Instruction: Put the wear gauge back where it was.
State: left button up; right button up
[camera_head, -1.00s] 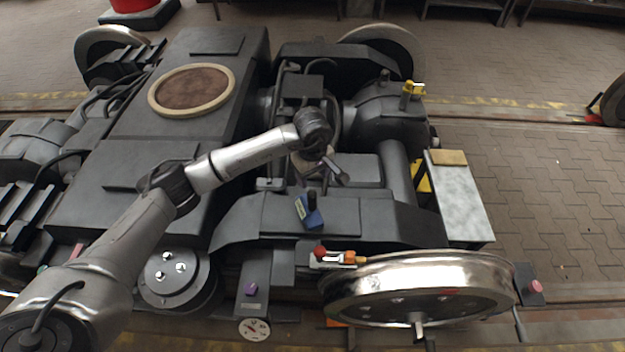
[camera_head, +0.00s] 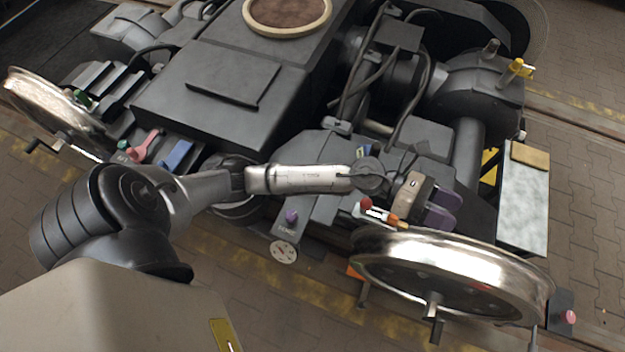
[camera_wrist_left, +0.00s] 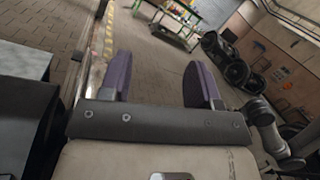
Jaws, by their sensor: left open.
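A small tool with a red knob, a white body and an orange end (camera_head: 381,213) lies by the top of the near wheel's rim; I cannot tell for certain whether it is the wear gauge. My left gripper (camera_head: 449,209) is in front of the bogie frame in the head view, just right of that tool and above the shiny wheel (camera_head: 455,262). Its two purple fingers are apart and nothing is between them. In the left wrist view the open fingers (camera_wrist_left: 160,62) point out over the paved floor. A blue block with a yellow label is mostly hidden behind my left wrist. My right gripper is out of view.
A pale slab (camera_head: 524,205) stands right of the frame. A yellow fitting (camera_head: 517,68) sticks up at the back right. A pink tool (camera_head: 146,145) and a blue piece (camera_head: 177,155) lie at the left. A round dial (camera_head: 284,252) hangs at the front. Paved floor is clear at the far right.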

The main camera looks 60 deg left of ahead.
pick_arm(q)
jog(key=s+a+f+n+t+y, duration=0.2)
jog(key=s+a+f+n+y, duration=0.25)
jog(key=n, duration=0.75)
jog(key=s+a+f+n+t+y, duration=0.1)
jog(key=a+f+n+y, duration=0.3)
jog(key=n+y, duration=0.55)
jog(key=s+a+f+n+t+y, duration=0.25)
jog(key=a+n+y, duration=0.25)
jog(key=n, duration=0.8)
jog(key=s+f+n+g, duration=0.3)
jog(key=s+f+g, duration=0.1)
jog(key=s, duration=0.5)
jog(key=s+f+n+g+h, duration=0.1)
jog(key=s+f+n+g, duration=0.3)
jog(key=s+g, duration=0.3)
jog(key=s, duration=0.3)
jog(key=shift+s+f+h, duration=0.15)
jog(key=shift+f+h, duration=0.15)
jog(key=shift+a+n, duration=0.1)
jog(key=shift+n, duration=0.15)
